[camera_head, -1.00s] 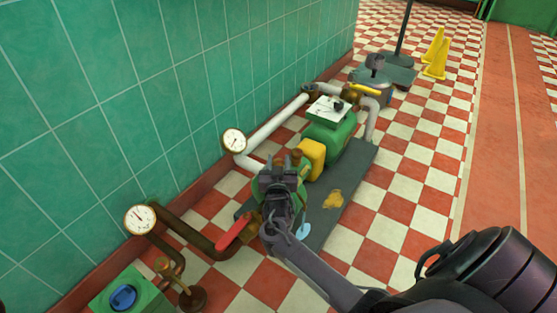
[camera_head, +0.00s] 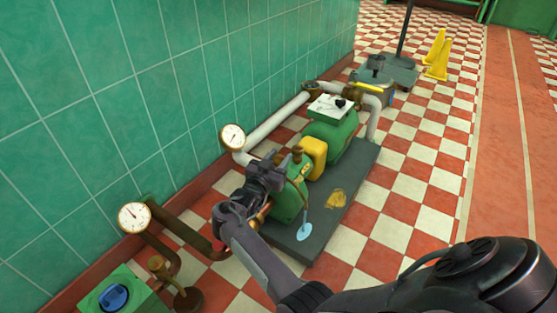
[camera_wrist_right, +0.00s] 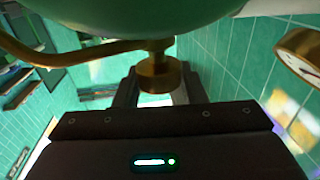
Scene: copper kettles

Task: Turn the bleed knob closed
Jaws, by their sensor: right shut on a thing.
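The bleed knob shows as a brass knob (camera_wrist_right: 158,76) on a short stem at the green pump body (camera_wrist_right: 130,14) in the right wrist view. My right gripper (camera_wrist_right: 157,92) has a finger on each side of this knob and is shut on it. In the head view the right gripper (camera_head: 273,163) is at the wall side of the green pump (camera_head: 290,200), with my arm coming in from below. The gripped knob is hidden there by the gripper. My left gripper is not in view.
White-faced gauges stand on a white pipe (camera_head: 232,137) and a dark pipe (camera_head: 134,217). A yellow coupling guard (camera_head: 313,158) and green motor (camera_head: 333,135) share the dark base (camera_head: 325,232).

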